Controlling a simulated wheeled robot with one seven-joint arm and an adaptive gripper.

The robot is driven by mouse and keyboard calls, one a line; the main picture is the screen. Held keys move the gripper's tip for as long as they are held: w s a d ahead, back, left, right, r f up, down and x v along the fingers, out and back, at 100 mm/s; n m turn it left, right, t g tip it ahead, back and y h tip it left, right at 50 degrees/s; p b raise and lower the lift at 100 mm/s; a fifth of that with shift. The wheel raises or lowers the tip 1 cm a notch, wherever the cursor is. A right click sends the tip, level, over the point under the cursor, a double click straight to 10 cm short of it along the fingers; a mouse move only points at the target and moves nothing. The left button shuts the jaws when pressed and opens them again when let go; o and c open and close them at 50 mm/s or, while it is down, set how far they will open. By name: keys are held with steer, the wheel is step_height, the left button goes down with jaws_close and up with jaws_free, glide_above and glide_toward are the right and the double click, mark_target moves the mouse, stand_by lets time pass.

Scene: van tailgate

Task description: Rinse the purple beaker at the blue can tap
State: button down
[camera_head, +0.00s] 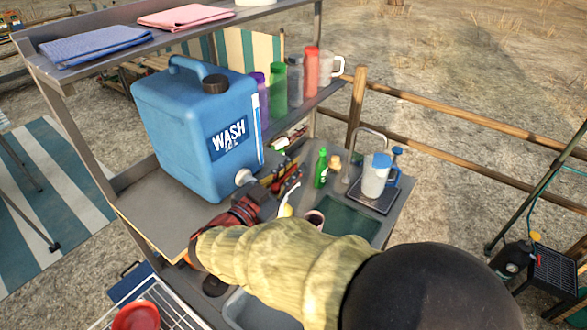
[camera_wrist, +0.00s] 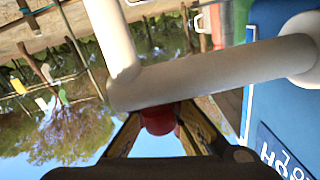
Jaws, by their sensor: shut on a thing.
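The blue can (camera_head: 195,125), labelled WASH, stands on the counter with a white tap (camera_head: 243,178) low on its front. In the wrist view the tap's white pipe (camera_wrist: 215,75) fills the middle, with a red knob (camera_wrist: 160,118) at its bend. My gripper (camera_wrist: 162,128) is shut on this knob; in the head view the gripper (camera_head: 280,178) is beside the tap. A tall purple vessel (camera_head: 262,98) stands on the shelf. A small dark cup with a pale rim (camera_head: 314,218) is partly hidden by my arm; I cannot tell whether it is purple.
Green (camera_head: 279,85), grey and red (camera_head: 311,72) bottles and a white mug (camera_head: 331,68) share the shelf. Folded cloths lie on the top shelf.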

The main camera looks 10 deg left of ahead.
stand_by(0.8)
steer(key=shift+s+d+m+g+h+p, duration=0.2)
steer(key=shift+d+m+g+h+p, duration=0.05)
steer(key=shift+m+g+h+p, duration=0.35)
steer(key=shift+s+d+m+g+h+p, duration=0.2)
steer(key=shift+m+g+h+p, duration=0.2)
steer(key=shift+m+h+p, duration=0.25)
steer(key=shift+s+d+m+g+h+p, duration=0.2)
steer(key=shift+m+g+h+p, duration=0.25)
steer(key=shift+h, duration=0.3)
steer(key=c, duration=1.9)
jaws_free()
